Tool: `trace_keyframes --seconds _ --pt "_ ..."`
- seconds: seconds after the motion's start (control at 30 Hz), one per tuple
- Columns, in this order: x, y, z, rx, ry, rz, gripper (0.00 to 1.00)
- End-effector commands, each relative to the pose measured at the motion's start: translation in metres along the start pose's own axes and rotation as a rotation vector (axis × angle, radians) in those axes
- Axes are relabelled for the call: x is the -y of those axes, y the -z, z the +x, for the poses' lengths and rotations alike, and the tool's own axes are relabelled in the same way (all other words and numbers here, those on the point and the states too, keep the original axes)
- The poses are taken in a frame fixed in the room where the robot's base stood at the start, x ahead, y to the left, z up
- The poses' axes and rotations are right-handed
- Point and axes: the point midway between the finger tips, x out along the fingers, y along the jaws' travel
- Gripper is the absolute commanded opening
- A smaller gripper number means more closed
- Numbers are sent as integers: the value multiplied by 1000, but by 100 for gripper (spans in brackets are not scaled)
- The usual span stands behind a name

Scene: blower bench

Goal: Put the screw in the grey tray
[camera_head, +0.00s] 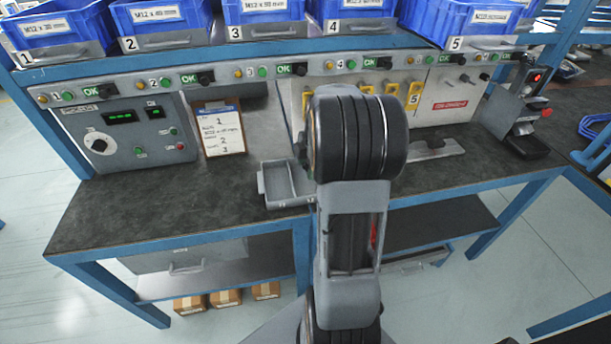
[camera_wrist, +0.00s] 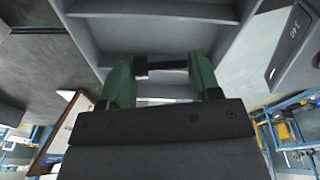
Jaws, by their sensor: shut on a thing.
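The grey tray (camera_head: 268,190) sits on the dark bench top near its front edge, just left of my arm in the head view. Its walls and dividers (camera_wrist: 150,18) fill the upper middle of the wrist view. My gripper (camera_wrist: 162,72) has green fingers and is shut on a dark screw (camera_wrist: 168,66), which lies crosswise between the fingertips. The screw's wider end is by the left finger. In the wrist view the screw appears in front of the tray's open compartments; its height above them is hard to tell. In the head view my arm hides the gripper and screw.
Blue bins (camera_head: 165,22) stand on the shelf above. A flat metal piece (camera_head: 428,150) lies to the right. The bench's left front is clear.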

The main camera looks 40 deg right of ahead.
Motion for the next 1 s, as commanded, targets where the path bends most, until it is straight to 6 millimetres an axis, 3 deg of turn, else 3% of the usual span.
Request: trace_keyframes --seconds 0.27,0.53,0.97,1.0 --pt "-7 3 12 -1 1 -2 34" --pt "-8 1 44 0 1 -1 34" --pt "-8 0 51 1 0 -1 34" --pt "-8 0 49 1 0 -1 60"
